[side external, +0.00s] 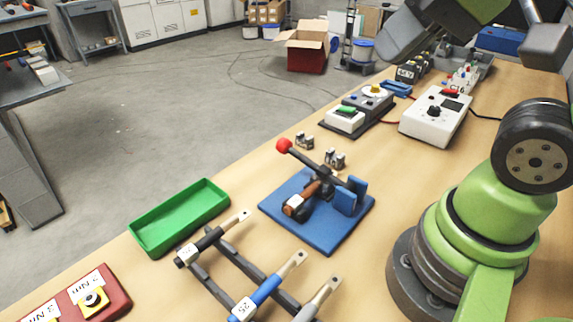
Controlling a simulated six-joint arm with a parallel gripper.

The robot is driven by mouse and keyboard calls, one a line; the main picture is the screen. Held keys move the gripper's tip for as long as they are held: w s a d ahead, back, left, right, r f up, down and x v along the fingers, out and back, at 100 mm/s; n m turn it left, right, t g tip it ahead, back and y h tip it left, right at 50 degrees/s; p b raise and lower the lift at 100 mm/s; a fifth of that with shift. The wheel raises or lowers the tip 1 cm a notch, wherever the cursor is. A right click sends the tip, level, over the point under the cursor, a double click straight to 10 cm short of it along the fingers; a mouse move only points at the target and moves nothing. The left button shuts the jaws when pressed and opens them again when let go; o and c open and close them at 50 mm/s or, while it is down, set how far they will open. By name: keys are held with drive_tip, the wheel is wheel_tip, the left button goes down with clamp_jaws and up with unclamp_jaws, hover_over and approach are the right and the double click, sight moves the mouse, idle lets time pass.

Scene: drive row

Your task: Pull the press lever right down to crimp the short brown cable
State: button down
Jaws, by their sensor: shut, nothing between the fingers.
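The press stands on a blue base plate (335,235) on the bench, with blue upright blocks (350,195) at its right side. Its lever (308,160) is a dark bar with a red ball knob (283,145). The knob is held up above the plate, at the bar's far left end. The short brown cable (298,204) lies in the press on the plate, below the lever, with a pale label near its front end. Its other end is partly hidden by the press parts.
A rack with black, blue and grey lugged cables (262,291) is in front of the press. A green tray (180,217) stands at left. Small metal clips (334,159), a tester (436,114) and other devices lie behind. Bare bench surrounds the press.

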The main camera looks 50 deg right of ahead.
drive_tip(key=c, duration=1.7)
unclamp_jaws()
drive_tip(key=shift+s+f, duration=0.3)
drive_tip(key=shift+s, duration=0.15)
drive_tip(key=shift+c, duration=0.2)
drive_tip(key=o, duration=0.3)
drive_tip(key=shift+n, duration=0.3)
drive_tip(key=o, duration=0.7)
drive_tip(key=shift+w+r+n+g, duration=0.15)
drive_tip(key=shift+w+r+g, duration=0.05)
drive_tip(key=shift+w, duration=0.35)
drive_tip(key=shift+w+r+n+g, duration=0.15)
drive_tip(key=shift+w+r+g, duration=0.05)
drive_tip(key=shift+w, duration=0.3)
drive_tip(key=n+g+h, duration=0.2)
drive_tip(key=g+h, duration=0.1)
drive_tip(key=g, duration=0.4)
hover_over(292, 149)
drive_tip(key=a, duration=0.3)
wheel_tip(292, 149, down, 7)
drive_tip(key=d+f+g, duration=0.1)
drive_tip(key=f, duration=0.5)
drive_tip(key=d+f+g, duration=0.1)
drive_tip(key=f, duration=0.6)
drive_tip(key=d+f+g+h, duration=0.1)
drive_tip(key=f, duration=0.6)
drive_tip(key=shift+s+d+n+g, duration=0.1)
drive_tip(key=shift+s+n+g, duration=0.05)
drive_tip(key=shift+n+g, duration=0.15)
drive_tip(key=shift+c, duration=0.2)
